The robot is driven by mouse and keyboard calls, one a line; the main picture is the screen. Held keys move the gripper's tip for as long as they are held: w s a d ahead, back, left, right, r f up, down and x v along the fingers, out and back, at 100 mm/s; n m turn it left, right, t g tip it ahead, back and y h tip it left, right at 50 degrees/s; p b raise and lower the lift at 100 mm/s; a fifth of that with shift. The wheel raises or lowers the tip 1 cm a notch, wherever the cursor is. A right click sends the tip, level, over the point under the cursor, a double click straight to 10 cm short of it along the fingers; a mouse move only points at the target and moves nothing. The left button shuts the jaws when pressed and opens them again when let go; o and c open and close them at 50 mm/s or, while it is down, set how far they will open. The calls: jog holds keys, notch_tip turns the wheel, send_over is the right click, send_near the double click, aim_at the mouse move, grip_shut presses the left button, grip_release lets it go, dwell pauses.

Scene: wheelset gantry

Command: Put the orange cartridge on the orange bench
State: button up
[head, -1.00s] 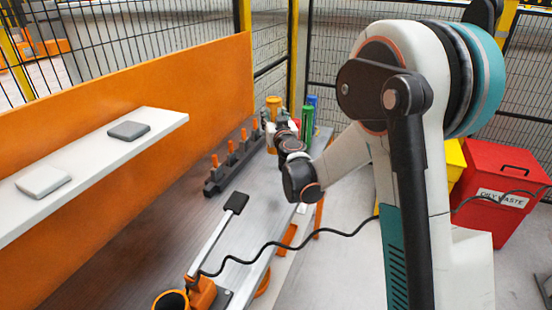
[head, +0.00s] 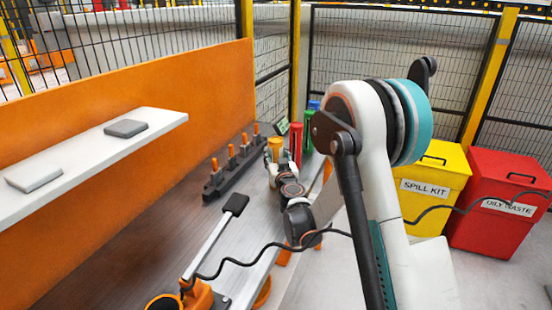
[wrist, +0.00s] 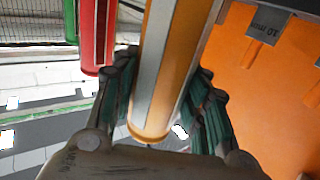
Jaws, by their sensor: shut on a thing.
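The orange cartridge (wrist: 168,65) is a yellow-orange cylinder with a grey stripe, running up out of the wrist view. My gripper (wrist: 165,80) is shut on it, with one dark green padded finger on each side. In the head view the cartridge (head: 275,146) shows at the far end of the bench, in front of my gripper (head: 274,166). The bench (head: 130,235) has a grey top and a tall orange back panel (head: 190,90). Whether the cartridge's lower end touches anything is hard to tell.
Red (head: 296,140), green (head: 308,140) and blue (head: 313,106) cylinders stand close by. A dark rack with orange-topped pegs (head: 232,168) sits on the bench. A white shelf (head: 95,155) juts from the panel. A lamp-like arm (head: 210,245) is at the front. Yellow and red bins stand right.

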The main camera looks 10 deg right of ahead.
jog(key=shift+r, duration=0.1)
jog(key=shift+f, duration=0.2)
jog(key=o, duration=1.3)
jog(key=shift+c, duration=0.2)
jog(key=shift+r, duration=0.15)
